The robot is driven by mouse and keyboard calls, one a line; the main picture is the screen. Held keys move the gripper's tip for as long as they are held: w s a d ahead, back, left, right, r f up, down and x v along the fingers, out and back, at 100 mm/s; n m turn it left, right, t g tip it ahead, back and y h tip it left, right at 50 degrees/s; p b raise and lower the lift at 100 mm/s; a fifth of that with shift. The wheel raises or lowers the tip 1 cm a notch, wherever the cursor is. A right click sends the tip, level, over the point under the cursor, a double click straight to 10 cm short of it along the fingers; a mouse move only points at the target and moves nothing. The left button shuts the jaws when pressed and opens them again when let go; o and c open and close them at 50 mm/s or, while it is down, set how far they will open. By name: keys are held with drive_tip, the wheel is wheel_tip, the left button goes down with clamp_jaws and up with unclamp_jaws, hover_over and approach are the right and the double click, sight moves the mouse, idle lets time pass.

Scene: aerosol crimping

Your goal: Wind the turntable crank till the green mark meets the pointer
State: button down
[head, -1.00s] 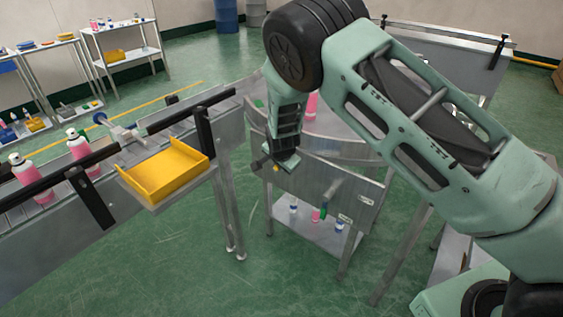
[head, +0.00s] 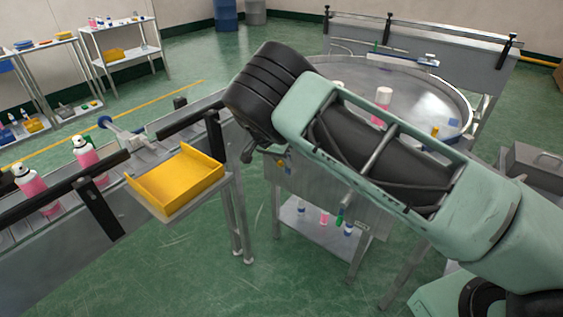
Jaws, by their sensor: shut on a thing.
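The round grey turntable (head: 345,67) stands behind my arm, and my arm hides its near part. A pink can (head: 381,106) stands on it. A small green spot (head: 375,46) shows at its far edge; I cannot tell whether this is the mark. I cannot make out the pointer. My black wrist (head: 265,95) is above the turntable's left front side and hides my gripper. A small dark piece (head: 247,154) shows below the wrist; I cannot tell whether it belongs to the crank or to the gripper.
A yellow tray (head: 178,183) on a stand is close left of my wrist. A conveyor with black rails (head: 60,177) carries pink cans (head: 87,156) at the left. Small bottles (head: 324,218) stand on the shelf under the turntable. Green floor (head: 190,265) is clear in front.

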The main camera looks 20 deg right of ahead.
drive_tip(key=shift+d+f, duration=0.2)
drive_tip(key=c, duration=1.4)
unclamp_jaws()
drive_tip(key=shift+o, duration=0.2)
drive_tip(key=shift+a+r, duration=0.2)
drive_tip(key=shift+r, duration=0.05)
drive_tip(key=w+b+v, duration=0.1)
drive_tip(key=b+v, duration=0.2)
drive_tip(key=v, duration=1.3)
drive_tip(key=shift+s+a+r+b, duration=0.25)
drive_tip(key=shift+s+r+b, duration=0.05)
drive_tip(key=shift+s+r, duration=0.05)
